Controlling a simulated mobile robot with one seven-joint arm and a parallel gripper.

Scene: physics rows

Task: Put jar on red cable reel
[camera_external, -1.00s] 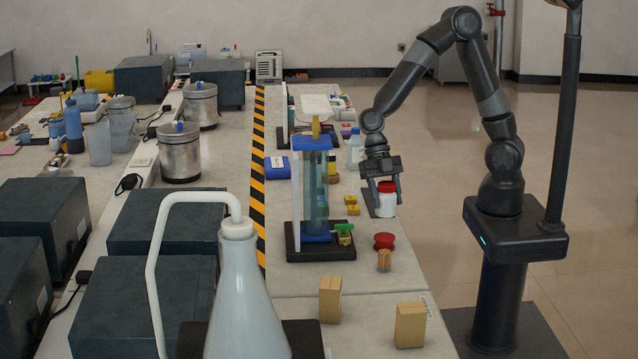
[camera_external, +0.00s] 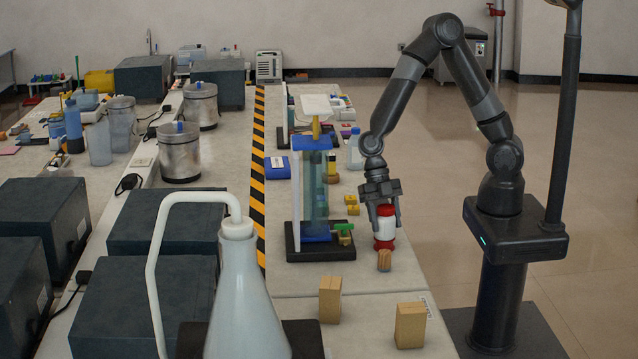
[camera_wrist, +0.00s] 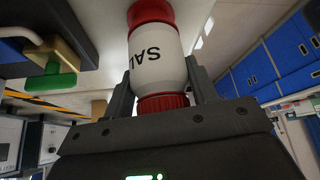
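The jar is white with a red lid (camera_external: 385,210) and dark lettering. It stands upright over the red cable reel (camera_external: 384,243) on the bench. My gripper (camera_external: 385,218) points down with one finger on each side of the jar and is shut on it. In the wrist view the jar's white body (camera_wrist: 158,62) sits between the fingers (camera_wrist: 160,88), with its lid toward the palm. The red reel (camera_wrist: 150,13) is right at the jar's far end. The jar seems to touch the reel, but I cannot tell if its weight rests there.
A small wooden block (camera_external: 384,260) stands just in front of the reel. A blue-topped column apparatus (camera_external: 315,200) with a green handle (camera_external: 344,227) is close on the left. Two more wooden blocks (camera_external: 330,298) (camera_external: 410,324) stand nearer the camera. Yellow pieces (camera_external: 352,205) lie behind.

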